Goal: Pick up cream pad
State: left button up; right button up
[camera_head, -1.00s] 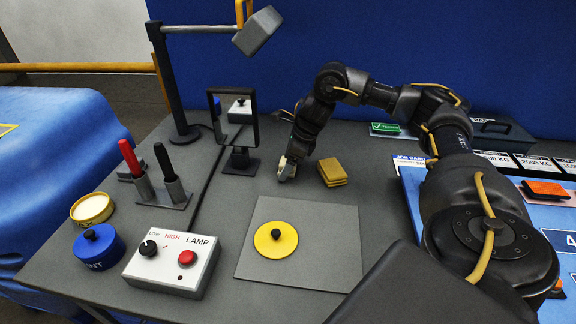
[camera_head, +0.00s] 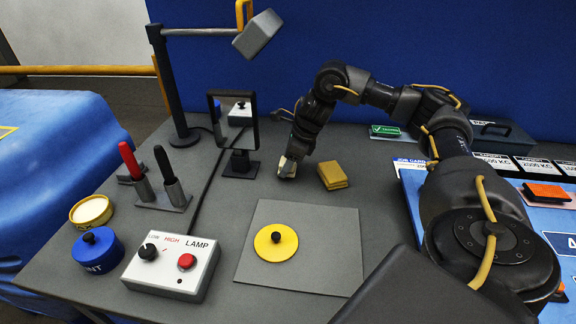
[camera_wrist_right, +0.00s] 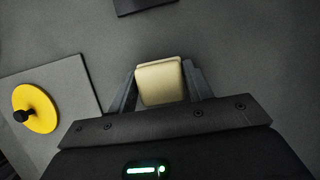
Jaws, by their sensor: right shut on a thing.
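The cream pad (camera_wrist_right: 160,83) is a small pale block between the two fingers of my right gripper (camera_wrist_right: 160,90) in the right wrist view. The fingers are shut on its two sides. In the head view my right gripper (camera_head: 288,167) is low over the grey table, left of the tan pads, and the cream pad shows as a small pale patch at its fingertips. I cannot tell whether the pad touches the table. My left gripper is not in view.
Stacked tan pads (camera_head: 332,175) lie just right of the gripper. A mirror stand (camera_head: 240,165) is close on its left. A yellow knobbed disc (camera_head: 275,243) sits on a grey plate (camera_head: 340,222) in front. A lamp control box (camera_head: 172,265) is at front left.

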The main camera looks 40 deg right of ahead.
notch_tip(320, 180, up, 3)
jog(key=shift+s+f, duration=0.1)
jog(key=shift+s, duration=0.05)
jog(key=s+a+r+p, duration=0.4)
jog(key=s+r, duration=0.5)
jog(key=s, duration=0.4)
jog(key=shift+a+p, duration=0.2)
jog(key=shift+p, duration=0.2)
jog(key=o, duration=0.4)
jog(key=shift+r, duration=0.1)
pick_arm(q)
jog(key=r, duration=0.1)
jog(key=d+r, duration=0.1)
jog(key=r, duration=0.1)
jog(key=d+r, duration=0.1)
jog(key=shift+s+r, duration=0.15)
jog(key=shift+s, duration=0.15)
pick_arm(e)
jog(key=c, duration=0.3)
